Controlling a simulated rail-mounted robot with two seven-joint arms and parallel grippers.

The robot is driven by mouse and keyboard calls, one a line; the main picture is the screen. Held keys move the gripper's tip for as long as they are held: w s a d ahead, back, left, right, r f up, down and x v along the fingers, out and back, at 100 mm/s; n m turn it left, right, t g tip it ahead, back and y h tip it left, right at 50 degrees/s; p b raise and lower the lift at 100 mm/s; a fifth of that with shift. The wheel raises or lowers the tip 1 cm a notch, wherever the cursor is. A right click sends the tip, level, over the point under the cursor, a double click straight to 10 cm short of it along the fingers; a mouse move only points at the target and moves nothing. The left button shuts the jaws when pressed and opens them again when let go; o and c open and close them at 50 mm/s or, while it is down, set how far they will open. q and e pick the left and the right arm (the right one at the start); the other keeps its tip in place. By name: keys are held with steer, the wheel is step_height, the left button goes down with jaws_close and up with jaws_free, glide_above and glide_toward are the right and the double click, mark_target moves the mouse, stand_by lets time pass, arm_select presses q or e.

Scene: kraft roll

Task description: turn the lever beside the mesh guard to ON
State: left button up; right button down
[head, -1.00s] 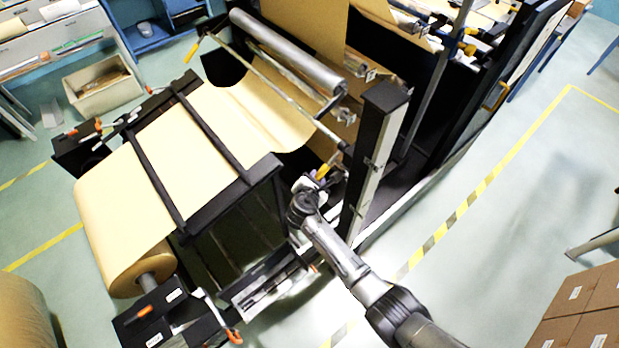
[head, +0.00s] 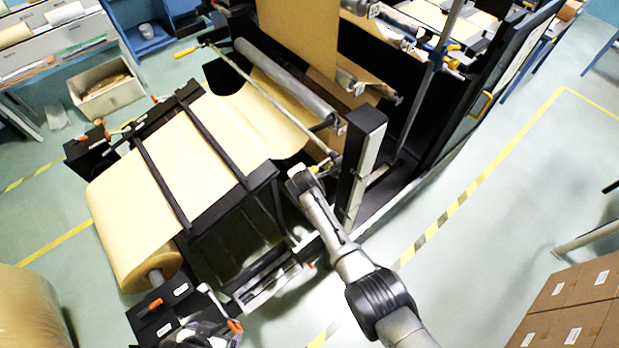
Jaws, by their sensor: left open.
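My left arm comes up from the bottom edge, and its gripper (head: 298,176) is at the near side of the machine, just left of a dark upright post. The wrist hides most of the fingers; the gripper is open, and I see nothing held. A dark panel (head: 236,240) under the paper stand may be the mesh guard, but its mesh is too small to tell. No ON marking is readable. My right gripper is not in view.
The upright post (head: 361,165) stands close to the right of my gripper. A kraft roll (head: 138,250) and its paper web lie to the left. Metal rollers (head: 285,80) are above. Cardboard boxes (head: 570,305) stand at lower right. The floor right of the machine is clear.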

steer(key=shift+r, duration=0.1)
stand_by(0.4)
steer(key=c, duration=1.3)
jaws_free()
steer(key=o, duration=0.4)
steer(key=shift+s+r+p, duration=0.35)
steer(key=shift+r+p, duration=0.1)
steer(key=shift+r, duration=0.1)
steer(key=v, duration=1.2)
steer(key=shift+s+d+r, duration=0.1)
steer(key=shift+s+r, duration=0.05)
